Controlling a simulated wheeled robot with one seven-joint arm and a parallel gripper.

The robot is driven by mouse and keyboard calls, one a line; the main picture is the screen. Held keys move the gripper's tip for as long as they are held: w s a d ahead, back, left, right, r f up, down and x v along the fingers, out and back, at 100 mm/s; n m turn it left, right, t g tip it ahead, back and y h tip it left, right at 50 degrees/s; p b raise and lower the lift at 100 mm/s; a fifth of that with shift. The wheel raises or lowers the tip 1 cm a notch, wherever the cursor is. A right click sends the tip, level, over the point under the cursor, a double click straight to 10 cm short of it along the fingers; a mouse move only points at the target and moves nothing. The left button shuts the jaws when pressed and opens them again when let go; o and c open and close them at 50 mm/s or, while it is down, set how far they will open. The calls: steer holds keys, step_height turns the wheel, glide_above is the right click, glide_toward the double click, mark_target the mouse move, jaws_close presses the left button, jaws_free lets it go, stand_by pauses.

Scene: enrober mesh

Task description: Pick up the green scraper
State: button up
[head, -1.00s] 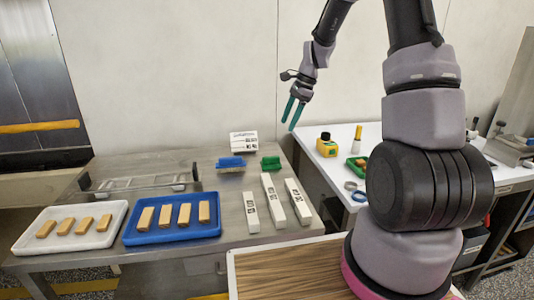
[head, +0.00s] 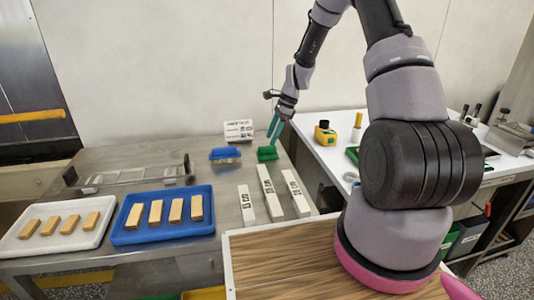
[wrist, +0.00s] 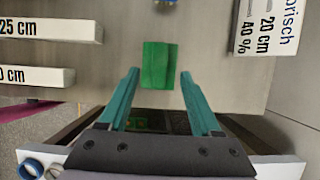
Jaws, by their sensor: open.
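The green scraper (head: 267,153) lies on the steel table near its right edge. In the wrist view the green scraper (wrist: 160,65) is a green block centred just ahead of my fingertips. My gripper (head: 277,128) is above the scraper, pointing down. In the wrist view my gripper (wrist: 158,74) has its two teal fingers apart, one on each side of the scraper's line, with nothing between them. Whether the fingertips touch the scraper cannot be told.
A blue scraper-like block (head: 225,154) lies left of it, with a white printed sign (head: 239,130) behind. White labelled bars (head: 270,193) lie in front. A blue tray (head: 163,237) and a white tray (head: 22,249) hold tan bars. A white table (head: 330,158) stands right.

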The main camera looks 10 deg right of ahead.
mark_target(267, 146)
steer(key=x, duration=0.3)
steer(key=shift+a+f, duration=0.2)
steer(key=shift+f, duration=0.1)
jaws_close()
steer(key=shift+r, duration=0.15)
step_height(267, 146, up, 10)
stand_by(0.6)
